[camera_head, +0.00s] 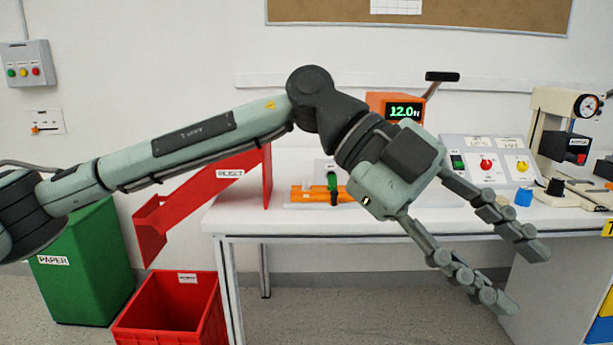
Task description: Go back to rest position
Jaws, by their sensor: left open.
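My left arm comes in from the left and crosses the middle of the view. Its gripper (519,272) is open and empty, with the fingers spread and pointing down to the right in front of the white table (290,220). A control panel (487,161) with a red knob (487,166) and a yellow knob (522,166) stands on the table behind the gripper, apart from it. My right gripper is not in view.
An orange device with a lit display (404,110) and an orange fixture with a green handle (332,181) are on the table. A press (558,135) stands at the right. A red chute (205,185), a red bin (170,315) and a green bin (85,265) are at the left.

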